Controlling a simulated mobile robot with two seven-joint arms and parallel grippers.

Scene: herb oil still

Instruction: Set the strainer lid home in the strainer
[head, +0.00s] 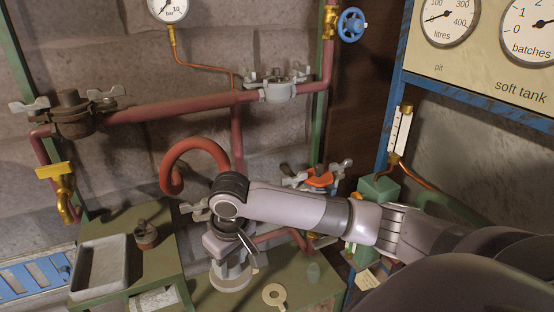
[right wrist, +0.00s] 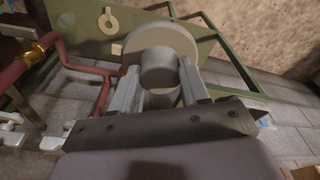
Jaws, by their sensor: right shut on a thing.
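My right gripper (head: 236,248) comes in from the right and points down over the green bench. It is shut on the grey knob of a round, pale grey part that looks like the strainer lid (head: 232,277). In the right wrist view the fingers (right wrist: 158,88) hold the knob from both sides, with the lid's wide disc (right wrist: 183,42) beyond it. I cannot tell whether the lid touches the bench. Several pipe fittings carry wing nuts; which one is the strainer is unclear. One with an orange part (head: 319,179) sits behind my arm. My left gripper is not in view.
On the left, a grey tray (head: 99,266) and a small brown part (head: 146,236) stand on another green surface. Red pipes (head: 175,108) run along the wall.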

